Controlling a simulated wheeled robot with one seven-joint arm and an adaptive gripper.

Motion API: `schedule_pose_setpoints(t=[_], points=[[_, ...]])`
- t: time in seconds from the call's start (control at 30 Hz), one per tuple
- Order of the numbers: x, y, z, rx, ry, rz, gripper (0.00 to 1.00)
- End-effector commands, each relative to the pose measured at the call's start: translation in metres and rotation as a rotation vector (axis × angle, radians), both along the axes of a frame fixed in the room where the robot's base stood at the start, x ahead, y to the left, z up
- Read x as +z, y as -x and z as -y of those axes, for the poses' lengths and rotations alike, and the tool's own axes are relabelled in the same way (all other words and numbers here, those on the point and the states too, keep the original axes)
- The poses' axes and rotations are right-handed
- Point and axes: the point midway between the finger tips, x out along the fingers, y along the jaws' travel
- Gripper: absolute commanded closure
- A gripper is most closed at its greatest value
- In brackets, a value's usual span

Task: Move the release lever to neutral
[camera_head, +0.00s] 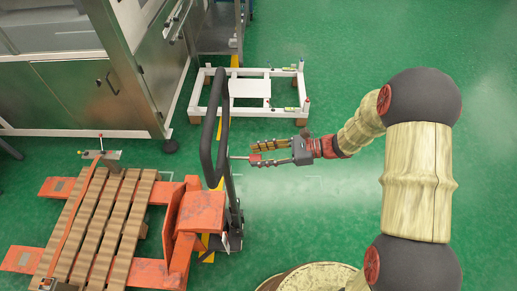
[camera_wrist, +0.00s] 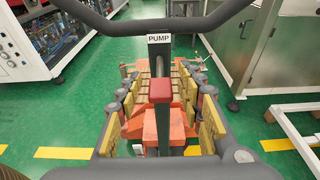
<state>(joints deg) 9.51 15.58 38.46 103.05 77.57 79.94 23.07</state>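The orange pallet jack (camera_head: 190,215) stands with its dark loop handle (camera_head: 205,150) raised. The release lever, with a red grip (camera_wrist: 160,90), sits on the handle column below a white label reading PUMP (camera_wrist: 158,38). In the head view a thin lever rod (camera_head: 238,157) sticks out from the column toward my gripper (camera_head: 256,155). My gripper is open. In the wrist view its yellow-padded fingers (camera_wrist: 160,98) stand on both sides of the red grip, with visible gaps. I cannot tell the lever's exact setting.
A wooden pallet (camera_head: 85,235) lies over the jack's forks at left. A white floor frame (camera_head: 250,88) stands beyond the handle. A steel machine cabinet (camera_head: 100,90) is at upper left.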

Motion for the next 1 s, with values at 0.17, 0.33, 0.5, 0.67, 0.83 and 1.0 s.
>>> schedule_pose_setpoints(t=[0.17, 0.33, 0.5, 0.67, 0.83, 1.0], points=[[0.0, 0.0, 0.0, 0.0, -0.001, 0.0, 0.55], [0.0, 0.0, 0.0, 0.0, -0.001, 0.0, 0.55], [0.003, 0.0, 0.008, -0.001, -0.001, 0.0, 0.55], [0.007, 0.0, 0.022, -0.001, -0.001, -0.001, 0.55], [0.011, 0.001, 0.037, -0.001, -0.001, 0.0, 0.55], [0.015, 0.001, 0.052, -0.001, -0.001, 0.0, 0.55]])
